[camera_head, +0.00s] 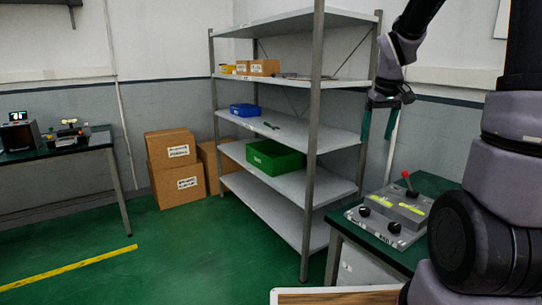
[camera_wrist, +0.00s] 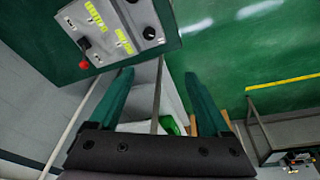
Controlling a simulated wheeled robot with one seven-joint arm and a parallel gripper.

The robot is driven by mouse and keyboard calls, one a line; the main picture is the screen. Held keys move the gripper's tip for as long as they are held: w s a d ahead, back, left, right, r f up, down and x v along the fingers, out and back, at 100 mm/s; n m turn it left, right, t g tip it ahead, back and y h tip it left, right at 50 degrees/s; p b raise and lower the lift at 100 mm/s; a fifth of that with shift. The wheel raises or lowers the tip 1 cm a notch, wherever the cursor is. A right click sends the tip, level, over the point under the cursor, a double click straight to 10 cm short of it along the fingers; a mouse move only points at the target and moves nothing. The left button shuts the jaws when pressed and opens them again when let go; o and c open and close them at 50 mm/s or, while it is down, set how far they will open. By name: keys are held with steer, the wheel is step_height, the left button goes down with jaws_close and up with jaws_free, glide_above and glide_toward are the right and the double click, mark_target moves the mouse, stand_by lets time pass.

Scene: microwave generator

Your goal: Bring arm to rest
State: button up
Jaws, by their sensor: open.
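My gripper (camera_head: 379,122) hangs from my arm on the right in the head view, with its green fingers pointing down. It is above and behind the control box (camera_head: 395,214), in front of the shelf's right side. In the wrist view the two green fingers of my gripper (camera_wrist: 158,92) are spread apart with nothing between them. The gripper touches nothing that I can see.
A grey control box with a red-knobbed lever (camera_head: 407,178) stands on a green-topped table (camera_head: 434,186). A metal shelf (camera_head: 285,208) holds a green bin (camera_head: 275,158) and a blue bin (camera_head: 243,110). Cardboard boxes (camera_head: 176,165) stand left. The green floor (camera_head: 170,245) is clear.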

steer(key=s+a+r+m+t+y, duration=0.1)
steer(key=s+a+r+m+t, duration=0.1)
steer(key=s+r, duration=0.3)
steer(key=s+a+r+m+t+y, duration=0.1)
steer(key=s+r, duration=0.5)
steer(key=s, duration=0.8)
steer(key=a+m+t, duration=0.1)
steer(key=a+m, duration=0.1)
steer(key=shift+a+r+m, duration=0.3)
steer(key=shift+a+m, duration=0.05)
steer(key=shift+m, duration=0.05)
